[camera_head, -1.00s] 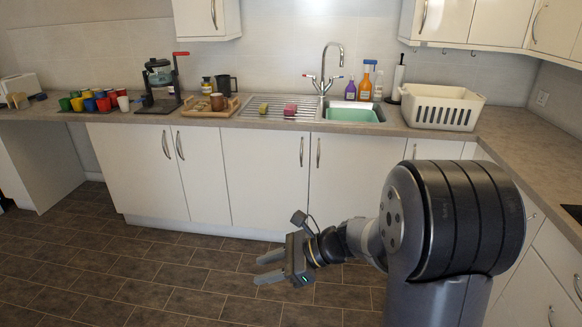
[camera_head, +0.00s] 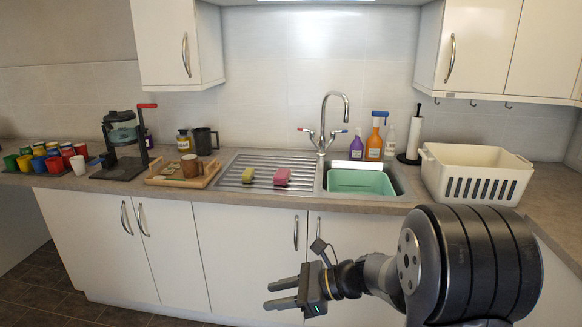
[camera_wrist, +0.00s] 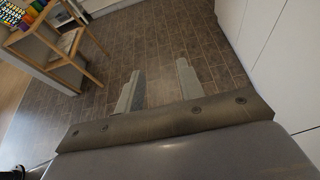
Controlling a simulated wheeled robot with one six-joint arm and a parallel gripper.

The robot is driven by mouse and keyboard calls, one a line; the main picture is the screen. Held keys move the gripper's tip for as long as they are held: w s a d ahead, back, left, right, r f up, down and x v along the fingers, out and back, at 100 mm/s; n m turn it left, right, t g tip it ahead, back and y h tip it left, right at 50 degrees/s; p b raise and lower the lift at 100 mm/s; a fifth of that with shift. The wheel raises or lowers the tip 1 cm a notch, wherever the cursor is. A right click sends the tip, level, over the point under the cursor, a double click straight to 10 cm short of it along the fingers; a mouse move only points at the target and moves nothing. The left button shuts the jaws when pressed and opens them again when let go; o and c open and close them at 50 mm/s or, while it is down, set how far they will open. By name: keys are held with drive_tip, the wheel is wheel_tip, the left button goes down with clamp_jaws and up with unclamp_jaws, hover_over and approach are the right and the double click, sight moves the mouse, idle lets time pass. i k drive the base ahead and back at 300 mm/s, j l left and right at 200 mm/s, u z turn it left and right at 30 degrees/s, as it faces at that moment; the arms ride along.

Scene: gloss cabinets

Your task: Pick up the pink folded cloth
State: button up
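A pink block-like item (camera_head: 282,177), which looks like the pink folded cloth, lies on the ribbed steel draining board (camera_head: 232,186), left of the sink bowl. My gripper (camera_head: 268,294) is in front of the white base cabinets, below the counter and apart from the cloth. Its fingers point left in the head view. In the wrist view my gripper (camera_wrist: 160,70) has its two fingers spread with nothing between them, above the tiled floor. The cloth does not show in the wrist view.
A yellow-green item (camera_head: 248,175) lies left of the cloth. A green basin (camera_head: 358,182) sits in the sink, with the tap (camera_head: 322,125) behind. A wooden tray (camera_head: 205,180) is left, a white basket (camera_head: 475,175) right. In the wrist view a wooden stool (camera_wrist: 50,45) stands on the floor.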

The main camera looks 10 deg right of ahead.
sight(282, 176)
drive_tip(key=i+l, duration=0.2)
drive_tip(key=i, duration=0.55)
drive_tip(key=i+l+z, duration=0.15)
drive_tip(key=i, duration=0.6)
drive_tip(key=i+l, duration=0.1)
drive_tip(key=i, duration=0.65)
drive_tip(key=l+z, duration=0.05)
